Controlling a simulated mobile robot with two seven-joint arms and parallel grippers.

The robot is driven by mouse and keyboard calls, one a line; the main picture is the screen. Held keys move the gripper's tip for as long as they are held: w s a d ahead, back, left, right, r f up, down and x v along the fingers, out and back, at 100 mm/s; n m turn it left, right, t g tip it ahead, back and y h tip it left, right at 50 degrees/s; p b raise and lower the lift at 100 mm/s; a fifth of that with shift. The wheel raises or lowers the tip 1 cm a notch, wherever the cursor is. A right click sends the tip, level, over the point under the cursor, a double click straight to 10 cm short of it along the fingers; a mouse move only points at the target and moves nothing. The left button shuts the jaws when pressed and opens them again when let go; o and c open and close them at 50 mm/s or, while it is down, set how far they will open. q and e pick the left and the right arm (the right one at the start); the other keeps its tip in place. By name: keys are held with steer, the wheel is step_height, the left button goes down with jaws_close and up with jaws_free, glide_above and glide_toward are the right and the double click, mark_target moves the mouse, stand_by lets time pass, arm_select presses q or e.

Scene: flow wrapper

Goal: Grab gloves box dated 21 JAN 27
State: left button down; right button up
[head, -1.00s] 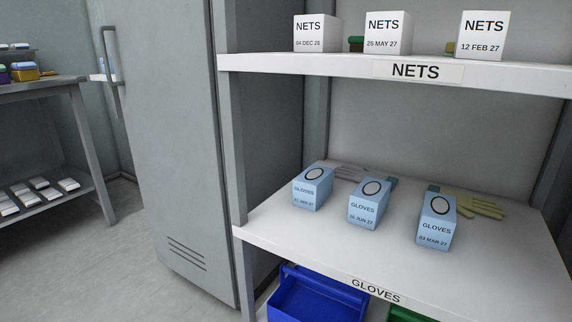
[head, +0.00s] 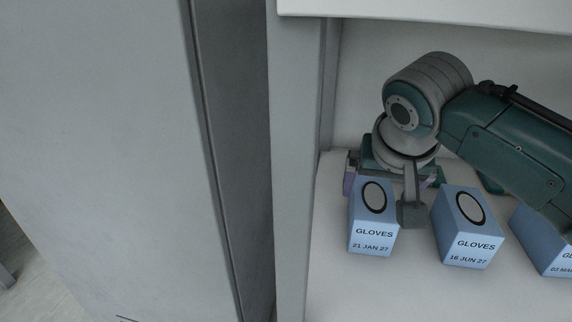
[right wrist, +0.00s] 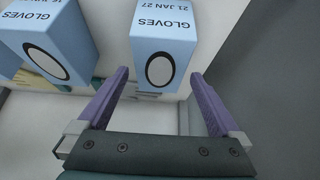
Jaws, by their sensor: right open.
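The gloves box dated 21 JAN 27 (head: 373,222) is a light blue carton with a white oval on top, standing on the shelf at the left of a row. My right gripper (head: 390,180) is open and empty just behind and above it, with the arm reaching in from the right. In the right wrist view, the same box (right wrist: 163,45) appears upside down beyond and between the two purple fingers (right wrist: 158,76), not gripped. Part of the gripper is hidden behind the box in the head view. My left gripper is not in view.
The gloves box dated 16 JUN 27 (head: 467,228) stands close on the right, and another gloves box (head: 541,240) stands further right, partly behind my arm. A shelf post (head: 294,170) rises on the left. The upper shelf (head: 430,20) is overhead. The shelf front is clear.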

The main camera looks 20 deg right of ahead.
steer(key=shift+w+d+f+b, duration=0.1)
steer(key=shift+d+f+b, duration=0.15)
steer(key=shift+f, duration=0.35)
steer(key=shift+w+d+f+b, duration=0.15)
steer(key=shift+f+b, duration=0.1)
steer(key=shift+f, duration=0.3)
steer(key=b+x, duration=0.4)
steer(key=shift+w+a+f, duration=0.15)
steer(key=shift+w+d+f+b, duration=0.2)
steer(key=shift+w+f+b, duration=0.05)
steer(key=shift+f+b, duration=0.1)
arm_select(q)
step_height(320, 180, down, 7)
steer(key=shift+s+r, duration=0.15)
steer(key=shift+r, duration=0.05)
arm_select(e)
steer(key=shift+r, duration=0.1)
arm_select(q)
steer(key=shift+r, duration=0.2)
arm_select(e)
steer(key=shift+f, duration=0.25)
steer(key=c, duration=1.2)
